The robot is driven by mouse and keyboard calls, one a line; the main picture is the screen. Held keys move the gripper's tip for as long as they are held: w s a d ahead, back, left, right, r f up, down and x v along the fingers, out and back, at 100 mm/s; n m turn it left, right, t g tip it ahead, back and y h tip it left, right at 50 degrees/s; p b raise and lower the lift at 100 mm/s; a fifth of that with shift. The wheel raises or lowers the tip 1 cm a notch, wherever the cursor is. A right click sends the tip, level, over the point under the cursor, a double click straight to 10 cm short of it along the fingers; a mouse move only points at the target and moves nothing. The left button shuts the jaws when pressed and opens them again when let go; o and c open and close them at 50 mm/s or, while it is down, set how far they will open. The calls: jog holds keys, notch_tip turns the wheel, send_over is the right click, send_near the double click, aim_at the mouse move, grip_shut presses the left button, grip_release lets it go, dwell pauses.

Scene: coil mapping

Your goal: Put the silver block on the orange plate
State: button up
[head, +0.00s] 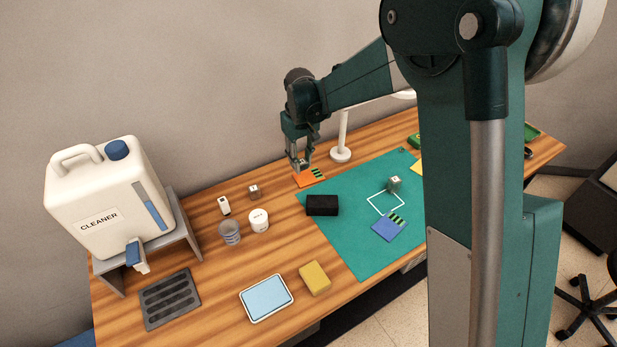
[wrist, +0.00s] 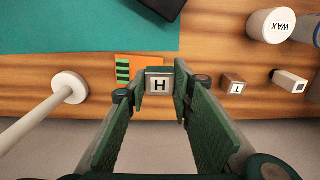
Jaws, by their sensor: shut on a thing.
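My gripper (head: 299,164) is shut on a silver block (wrist: 159,81) with a letter H on its white face. In the wrist view the block sits between the fingertips and overlaps the edge of the orange plate (wrist: 148,59). The orange plate also shows in the head view (head: 306,180), flat at the back edge of the green mat, with green and dark stripes on one side. I cannot tell whether the block touches the plate.
A grey block (head: 394,182) stands on the green mat (head: 350,250) by a white outline. A black box (head: 322,205), a blue striped plate (head: 389,228) and a white lamp stand (head: 341,153) are nearby. A brownish block (head: 254,191) and a wax jar (head: 259,220) stand left.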

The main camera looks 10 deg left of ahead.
jog(key=w+d, duration=0.1)
jog(key=w, duration=0.5)
jog(key=shift+f, duration=0.1)
send_over(308, 176)
jog(key=shift+d+f, duration=0.1)
jog(key=shift+f, duration=2.95)
jog(key=shift+f, duration=1.85)
jog(key=shift+f+b, duration=0.2)
jog(key=shift+b, duration=0.2)
jog(key=o, duration=0.8)
jog(key=shift+c, duration=0.2)
jog(key=shift+o, duration=0.8)
